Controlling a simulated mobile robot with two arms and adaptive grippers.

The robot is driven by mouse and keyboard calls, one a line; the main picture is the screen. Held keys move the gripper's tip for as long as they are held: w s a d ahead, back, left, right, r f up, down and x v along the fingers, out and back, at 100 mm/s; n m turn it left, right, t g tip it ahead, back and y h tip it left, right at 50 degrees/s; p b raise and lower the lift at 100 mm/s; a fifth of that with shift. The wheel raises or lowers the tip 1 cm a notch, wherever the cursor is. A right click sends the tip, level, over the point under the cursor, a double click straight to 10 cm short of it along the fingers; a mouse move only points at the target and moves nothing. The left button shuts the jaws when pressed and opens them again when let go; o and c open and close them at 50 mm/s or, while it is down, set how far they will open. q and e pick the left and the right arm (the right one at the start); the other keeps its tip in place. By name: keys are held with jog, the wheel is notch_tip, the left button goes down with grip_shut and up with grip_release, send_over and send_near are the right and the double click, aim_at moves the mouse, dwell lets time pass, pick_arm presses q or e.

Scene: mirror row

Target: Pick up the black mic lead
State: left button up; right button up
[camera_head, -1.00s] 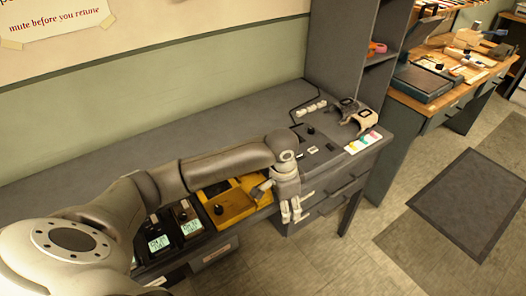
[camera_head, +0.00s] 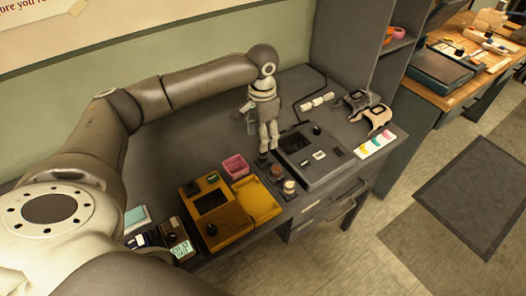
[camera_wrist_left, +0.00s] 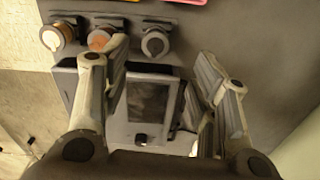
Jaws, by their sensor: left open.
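Three small round pieces stand in a row beside the grey console: a black one (camera_head: 263,161), a brown one (camera_head: 277,172) and a cream one (camera_head: 289,187). The black one looks like the black mic lead, though its cable is not clear. In the left wrist view, the row shows at the top, with the dark piece (camera_wrist_left: 155,43) on the right. My left gripper (camera_head: 268,148) is open and empty, pointing down just above and behind the black piece. Its fingers (camera_wrist_left: 158,60) also show in the left wrist view, spread on either side of the console. My right gripper is out of view.
The grey console (camera_head: 335,168) lies right of the row. A pink box (camera_head: 235,166) and a yellow unit (camera_head: 236,222) stand left of it. Headset-like items (camera_head: 377,121) and white blocks (camera_head: 318,101) lie at the back right. A shelf unit bounds the right; the back left is clear.

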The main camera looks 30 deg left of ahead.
aim_at(263, 154)
pick_arm(q)
jog(key=f, duration=0.2)
jog(key=shift+s+d+f, duration=0.15)
jog(key=shift+s+f, duration=0.05)
jog(key=shift+f, duration=0.15)
notch_tip(263, 154, down, 4)
jog(key=shift+s+d+f+p, duration=0.1)
jog(key=shift+f+p, duration=0.1)
jog(key=shift+p, duration=0.3)
jog(key=shift+f, duration=0.45)
jog(key=c, duration=1)
jog(key=shift+c, duration=0.5)
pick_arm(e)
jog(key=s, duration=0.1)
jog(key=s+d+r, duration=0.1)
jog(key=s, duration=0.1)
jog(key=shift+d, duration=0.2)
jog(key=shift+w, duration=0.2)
